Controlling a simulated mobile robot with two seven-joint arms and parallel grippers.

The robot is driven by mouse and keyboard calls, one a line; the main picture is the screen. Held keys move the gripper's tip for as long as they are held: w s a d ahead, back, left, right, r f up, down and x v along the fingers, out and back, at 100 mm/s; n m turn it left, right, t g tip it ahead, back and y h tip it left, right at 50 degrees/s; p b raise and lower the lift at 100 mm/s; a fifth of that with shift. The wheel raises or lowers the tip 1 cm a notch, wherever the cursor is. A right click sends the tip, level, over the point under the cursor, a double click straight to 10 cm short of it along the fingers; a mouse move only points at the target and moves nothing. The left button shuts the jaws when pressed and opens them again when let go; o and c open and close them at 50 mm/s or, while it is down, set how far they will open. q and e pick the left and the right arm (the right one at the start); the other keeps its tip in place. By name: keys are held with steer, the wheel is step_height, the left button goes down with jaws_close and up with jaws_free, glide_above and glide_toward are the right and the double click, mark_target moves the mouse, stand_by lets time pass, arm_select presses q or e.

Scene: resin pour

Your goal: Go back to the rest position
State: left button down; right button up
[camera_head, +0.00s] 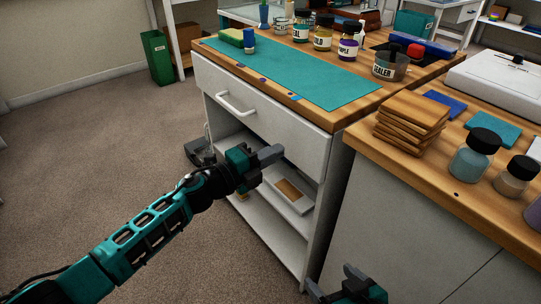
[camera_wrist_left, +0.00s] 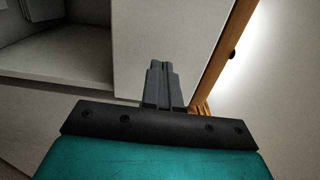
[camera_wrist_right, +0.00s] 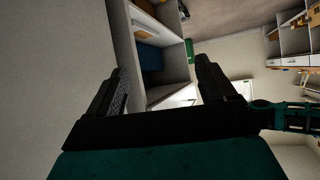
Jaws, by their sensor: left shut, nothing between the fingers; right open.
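My left gripper (camera_head: 268,155) is in front of the white cabinet (camera_head: 262,122), below its drawer and before the open shelves. Its fingers are shut together with nothing between them, and they also show shut in the left wrist view (camera_wrist_left: 164,82). My right gripper (camera_head: 350,280) is low at the bottom of the head view, in front of the cabinet on the right. Its fingers stand wide apart and empty in the right wrist view (camera_wrist_right: 160,85).
The cabinet's drawer (camera_head: 240,105) has a white handle. A teal mat (camera_head: 310,75) and several labelled jars lie on its top. Stacked wooden boards (camera_head: 410,118) and bottles (camera_head: 475,155) stand on the right worktop (camera_head: 450,165). A green bin (camera_head: 157,57) stands behind. Carpet at left is clear.

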arm_select(q)
steer(key=p+v, duration=0.2)
steer(key=v, duration=0.9)
steer(key=s+a+f+n+y, duration=0.55)
steer(key=s+n, duration=0.45)
steer(key=n, duration=0.3)
steer(key=s+a+f+n+y, duration=0.5)
steer(key=s+f+n+y, duration=0.3)
steer(key=n, duration=0.6)
step_height(320, 180, up, 12)
steer(key=s+a+p, duration=0.2)
steer(key=p, duration=1.3)
steer(key=shift+a+r+t, duration=0.15)
steer(key=shift+r+t, duration=0.05)
steer(key=shift+t, duration=0.2)
arm_select(e)
steer(key=s+d+r+h, duration=0.1)
steer(key=s+d+r, duration=0.1)
steer(key=r, duration=1)
steer(key=shift+d, duration=0.6)
arm_select(q)
steer(key=shift+h, duration=0.25)
arm_select(e)
steer(key=shift+r, duration=0.1)
